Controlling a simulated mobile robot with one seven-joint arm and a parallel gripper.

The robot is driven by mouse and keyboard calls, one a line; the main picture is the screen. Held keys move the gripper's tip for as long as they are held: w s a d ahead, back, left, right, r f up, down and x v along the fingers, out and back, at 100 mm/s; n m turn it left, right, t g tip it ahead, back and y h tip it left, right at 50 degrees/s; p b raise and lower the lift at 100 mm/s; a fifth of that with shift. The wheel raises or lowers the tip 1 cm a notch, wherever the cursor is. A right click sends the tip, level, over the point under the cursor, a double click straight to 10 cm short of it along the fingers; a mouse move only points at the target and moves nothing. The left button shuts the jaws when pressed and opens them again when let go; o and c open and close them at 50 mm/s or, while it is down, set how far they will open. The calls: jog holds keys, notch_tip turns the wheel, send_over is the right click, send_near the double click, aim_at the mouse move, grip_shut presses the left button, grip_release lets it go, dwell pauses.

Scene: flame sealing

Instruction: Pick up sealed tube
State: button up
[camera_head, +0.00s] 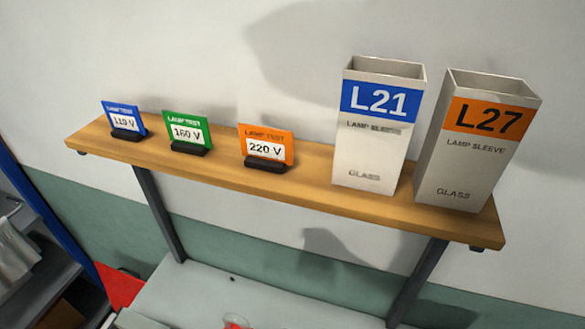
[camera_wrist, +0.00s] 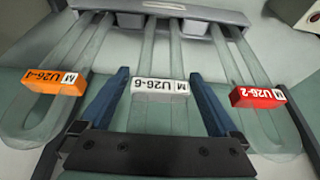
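Three clear U-shaped glass tubes show in the wrist view, their upper ends at a grey holder (camera_wrist: 185,16). The left tube (camera_wrist: 32,122) has an orange label (camera_wrist: 55,82), the middle tube (camera_wrist: 149,55) a white label (camera_wrist: 160,86), and the right tube (camera_wrist: 277,143) a red label (camera_wrist: 258,97). My gripper (camera_wrist: 158,75) is open, its two blue fingers on either side of the middle tube's white label, with visible gaps. The middle tube's lower bend is hidden behind my gripper's black body. I cannot tell which tube is sealed.
In the head view, a wooden wall shelf (camera_head: 222,159) bears three voltage cards and two tall sleeve boxes, L21 (camera_head: 370,150) and L27 (camera_head: 466,165). Below is a pale bench top (camera_head: 200,295) with a small red item (camera_head: 236,322) at the picture's bottom edge.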

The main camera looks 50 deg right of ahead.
jog(key=c, duration=1.2)
jog(key=shift+r, duration=0.1)
